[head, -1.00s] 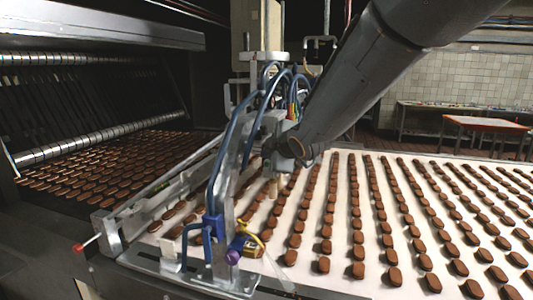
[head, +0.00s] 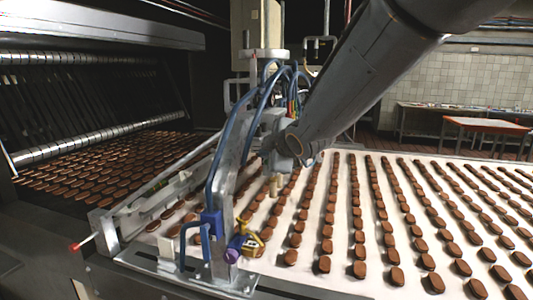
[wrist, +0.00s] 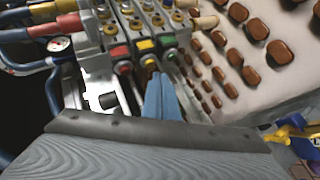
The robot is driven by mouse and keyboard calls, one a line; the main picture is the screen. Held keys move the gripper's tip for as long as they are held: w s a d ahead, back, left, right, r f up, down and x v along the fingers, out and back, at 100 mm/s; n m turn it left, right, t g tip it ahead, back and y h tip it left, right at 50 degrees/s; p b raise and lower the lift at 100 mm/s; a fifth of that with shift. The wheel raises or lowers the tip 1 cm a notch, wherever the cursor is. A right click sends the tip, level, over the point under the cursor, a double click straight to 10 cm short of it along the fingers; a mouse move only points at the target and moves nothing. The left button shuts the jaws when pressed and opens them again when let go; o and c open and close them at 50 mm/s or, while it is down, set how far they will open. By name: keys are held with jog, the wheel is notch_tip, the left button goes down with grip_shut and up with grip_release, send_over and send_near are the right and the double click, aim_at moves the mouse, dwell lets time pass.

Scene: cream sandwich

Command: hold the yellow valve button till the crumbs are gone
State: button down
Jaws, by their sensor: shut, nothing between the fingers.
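The yellow valve button (wrist: 150,62) shows in the wrist view on a valve block (wrist: 140,32), between a red button (wrist: 123,67) and a green button (wrist: 171,54). My gripper (wrist: 155,76) has its blue fingers shut together with nothing between them. The fingertips reach the lower edge of the yellow button and overlap it in the picture. I cannot tell whether they press it. In the head view my arm reaches to the metal frame with blue hoses (head: 222,165), and the fingertips are hidden there. I cannot make out crumbs in either view.
Rows of brown biscuits (head: 360,225) lie on the pale belt (head: 340,240) right of the frame. More biscuits lie in the dark machine at left. Blue hoses (wrist: 55,92) and a gauge (wrist: 59,43) crowd the left of the valve block.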

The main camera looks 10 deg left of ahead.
jog(key=shift+s, duration=0.1)
jog(key=s+b, duration=0.4)
jog(key=b, duration=0.1)
jog(key=shift+s+a, duration=0.2)
jog(key=shift+s, duration=0.2)
jog(key=s+d+f+m+g+h, duration=0.2)
jog(key=s+d+f+m, duration=0.2)
jog(key=d+f, duration=0.3)
jog(key=s+d+f+m+g+h, duration=0.2)
jog(key=s+d+f+m, duration=0.2)
jog(key=d, duration=0.9)
jog(key=s+d+f+m+g+h, duration=0.2)
jog(key=d+f+m, duration=0.5)
jog(key=d+f, duration=0.4)
jog(key=shift+s+f+m+h, duration=0.3)
jog(key=shift+s+f+h, duration=0.3)
jog(key=shift+s, duration=0.4)
jog(key=s+d+f+m+g, duration=0.1)
jog(key=s+d+f+m, duration=0.1)
jog(key=s, duration=0.3)
jog(key=s+d+f+m+g, duration=0.2)
jog(key=s+d+f+m, duration=0.1)
jog(key=s+d, duration=0.1)
jog(key=shift+s+m+g, duration=0.3)
jog(key=shift+s+m, duration=0.1)
jog(key=shift+s, duration=0.5)
